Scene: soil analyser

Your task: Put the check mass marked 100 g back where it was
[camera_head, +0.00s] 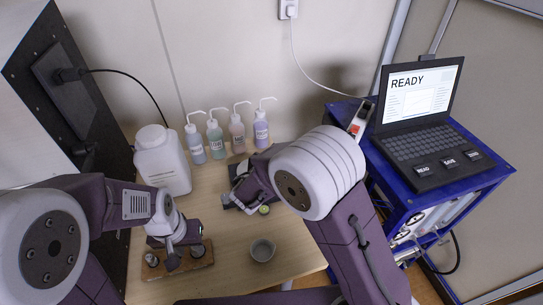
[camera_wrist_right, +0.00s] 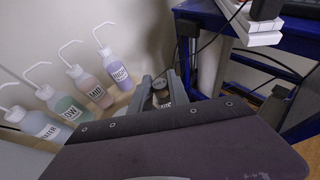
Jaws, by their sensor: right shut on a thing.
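A wooden block (camera_head: 180,268) stands at the table's front left. Metal check masses sit in it, one at its left (camera_head: 152,259) and one at its right (camera_head: 197,251); its middle is partly hidden by my left gripper (camera_head: 178,250). That gripper hangs over the block, and its jaw gap cannot be made out. My right gripper (camera_head: 241,186) is farther back, partly hidden by its own arm, above a dark flat thing (camera_head: 236,207). In the right wrist view, my right gripper (camera_wrist_right: 162,82) is shut on a small metal mass (camera_wrist_right: 162,98) with a pale label too small to read.
Several wash bottles (camera_head: 215,138) and a white jug (camera_head: 162,160) line the back. A grey cup (camera_head: 262,250) stands at the front; a small green-topped thing (camera_head: 264,210) lies near the dark flat thing. A laptop (camera_head: 420,125) sits on the blue cart (camera_head: 440,190) at right.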

